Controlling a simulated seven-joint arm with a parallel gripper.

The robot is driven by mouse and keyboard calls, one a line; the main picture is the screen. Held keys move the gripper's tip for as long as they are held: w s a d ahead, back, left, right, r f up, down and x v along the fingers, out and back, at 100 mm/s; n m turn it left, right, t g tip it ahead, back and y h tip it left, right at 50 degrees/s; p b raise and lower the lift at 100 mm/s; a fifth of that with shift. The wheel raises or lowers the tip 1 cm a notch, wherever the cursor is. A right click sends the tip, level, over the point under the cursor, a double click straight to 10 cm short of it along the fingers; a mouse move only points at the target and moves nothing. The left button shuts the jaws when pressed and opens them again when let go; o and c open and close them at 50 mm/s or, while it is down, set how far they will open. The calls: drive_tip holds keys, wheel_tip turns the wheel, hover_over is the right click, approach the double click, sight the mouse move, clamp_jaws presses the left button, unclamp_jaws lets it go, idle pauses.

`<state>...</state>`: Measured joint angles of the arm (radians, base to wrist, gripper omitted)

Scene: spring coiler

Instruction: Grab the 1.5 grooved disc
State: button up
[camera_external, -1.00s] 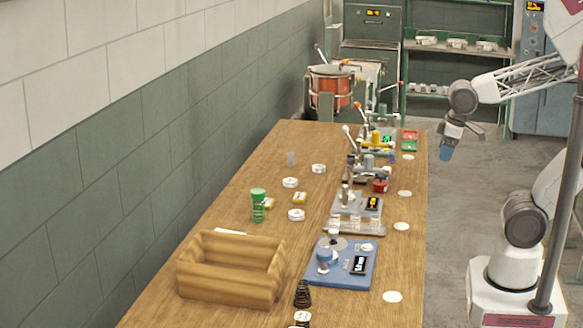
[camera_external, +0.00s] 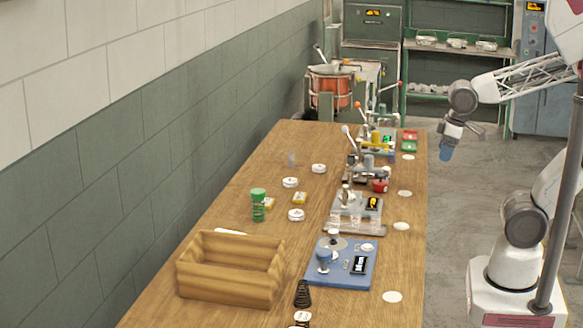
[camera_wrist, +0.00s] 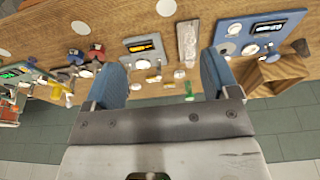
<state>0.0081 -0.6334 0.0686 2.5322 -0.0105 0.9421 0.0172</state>
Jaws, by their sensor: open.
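Several small white discs lie on the wooden table in the external view: one at the back (camera_external: 319,168), one left of it (camera_external: 290,182), one nearer the middle (camera_external: 296,214) and one at the front edge of the picture (camera_external: 302,316). Their markings are too small to read, so I cannot tell which is the 1.5 grooved disc. My gripper (camera_external: 446,153) hangs in the air right of the table's far end, away from the discs. In the wrist view my gripper (camera_wrist: 162,62) has its blue fingers wide apart with nothing held between them.
The wooden table (camera_external: 225,190) runs along the wall. A wooden box (camera_external: 230,285), blue device (camera_external: 342,265), grey device (camera_external: 355,205), green spring (camera_external: 258,205) and black spring (camera_external: 302,294) stand on it. Lever devices crowd its far right side. Flat white circles line its right edge.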

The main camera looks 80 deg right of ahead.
drive_tip(key=shift+o, duration=0.5)
drive_tip(key=shift+w, duration=0.1)
drive_tip(key=w+f+n+g, duration=0.15)
drive_tip(key=w+n, duration=0.85)
drive_tip(key=w, duration=1.5)
drive_tip(key=w+f+n, duration=0.3)
drive_tip(key=w+f, duration=0.2)
drive_tip(key=w, duration=0.2)
drive_tip(key=w+a+f+n, duration=0.1)
drive_tip(key=w+f+n, duration=0.2)
drive_tip(key=w+f, duration=0.2)
drive_tip(key=w+f+n+g, duration=0.1)
drive_tip(key=w+f+n, duration=0.2)
drive_tip(key=w, duration=0.6)
drive_tip(key=shift+w+a+f, duration=0.1)
drive_tip(key=shift+a+f, duration=0.05)
drive_tip(key=shift+f, duration=0.35)
drive_tip(key=shift+w+a+f, duration=0.1)
drive_tip(key=shift+f, duration=0.4)
drive_tip(key=shift+w+f, duration=0.4)
drive_tip(key=shift+f, duration=0.05)
